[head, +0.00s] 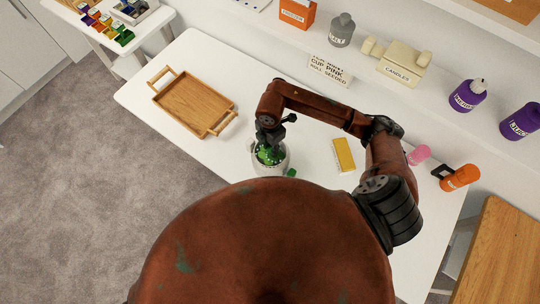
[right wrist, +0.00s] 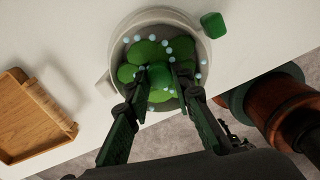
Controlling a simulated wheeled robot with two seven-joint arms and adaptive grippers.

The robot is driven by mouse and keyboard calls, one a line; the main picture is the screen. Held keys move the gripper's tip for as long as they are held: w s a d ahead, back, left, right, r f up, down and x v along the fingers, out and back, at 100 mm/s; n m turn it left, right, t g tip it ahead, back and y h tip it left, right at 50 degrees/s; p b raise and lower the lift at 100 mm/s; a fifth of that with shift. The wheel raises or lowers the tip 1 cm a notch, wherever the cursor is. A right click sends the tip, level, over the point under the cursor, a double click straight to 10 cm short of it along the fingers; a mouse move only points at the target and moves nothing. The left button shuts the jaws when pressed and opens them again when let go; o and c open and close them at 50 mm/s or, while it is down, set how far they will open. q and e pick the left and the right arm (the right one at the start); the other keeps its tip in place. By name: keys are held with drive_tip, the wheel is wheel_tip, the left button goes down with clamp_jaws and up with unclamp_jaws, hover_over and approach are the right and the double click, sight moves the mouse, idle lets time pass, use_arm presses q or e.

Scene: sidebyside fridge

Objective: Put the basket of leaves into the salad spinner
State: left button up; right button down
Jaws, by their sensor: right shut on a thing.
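The salad spinner is a pale round bowl (right wrist: 116,42) with side lugs on the white table; in the head view its rim (head: 285,160) shows below my right gripper (head: 269,141). Green leaves with pale blue drops (right wrist: 150,50) fill the inside of the bowl. A green upright knob (right wrist: 158,74) stands in their middle, and my right gripper (right wrist: 159,80) is shut on it from both sides. The basket's wall cannot be told apart from the bowl, and I cannot tell whether the basket rests on the bottom. My left gripper is not in view.
A small green block (right wrist: 213,25) lies beside the bowl. A wooden tray (head: 195,100) with handles is to the left, a yellow box (head: 343,154) to the right. The table's front edge is close to the bowl.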

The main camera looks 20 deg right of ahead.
drive_tip(key=shift+f, duration=3.5)
drive_tip(key=shift+f, duration=0.1)
drive_tip(key=c, duration=1.7)
unclamp_jaws()
wheel_tip(320, 180, up, 12)
drive_tip(key=shift+r, duration=0.15)
